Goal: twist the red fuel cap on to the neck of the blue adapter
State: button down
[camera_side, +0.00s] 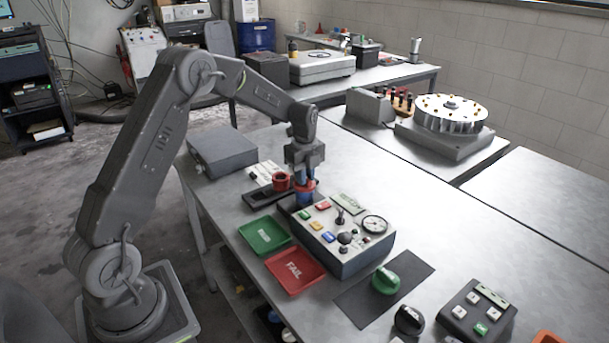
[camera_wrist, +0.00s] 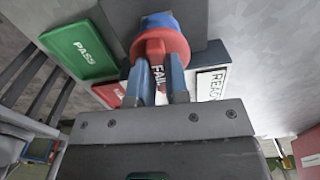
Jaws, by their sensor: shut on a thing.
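The red fuel cap (camera_side: 304,186) is between the fingers of my gripper (camera_side: 305,176), which is shut on it. In the wrist view the cap (camera_wrist: 164,44) shows as a red round piece at the tips of my blue-grey fingers (camera_wrist: 161,66). The blue adapter (camera_wrist: 160,20) shows just beyond the cap, in line with it. In the side view a little of the blue adapter (camera_side: 304,199) shows directly below the cap, by the back left corner of the control box. The cap hides the neck, so I cannot tell how far they are engaged.
A red ring-shaped piece (camera_side: 281,182) stands just left of my gripper. The control box (camera_side: 352,262) with buttons and a gauge is close in front. The green PASS tray (camera_side: 264,236) and red FAIL tray (camera_side: 296,271) lie to the left.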

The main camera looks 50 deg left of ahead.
jog(key=m, duration=0.4)
jog(key=shift+f, duration=0.3)
jog(key=c, duration=1.5)
grip_release()
jog(key=shift+m, duration=0.4)
jog(key=o, duration=0.5)
jog(key=shift+c, duration=0.2)
jog(key=shift+r, duration=0.15)
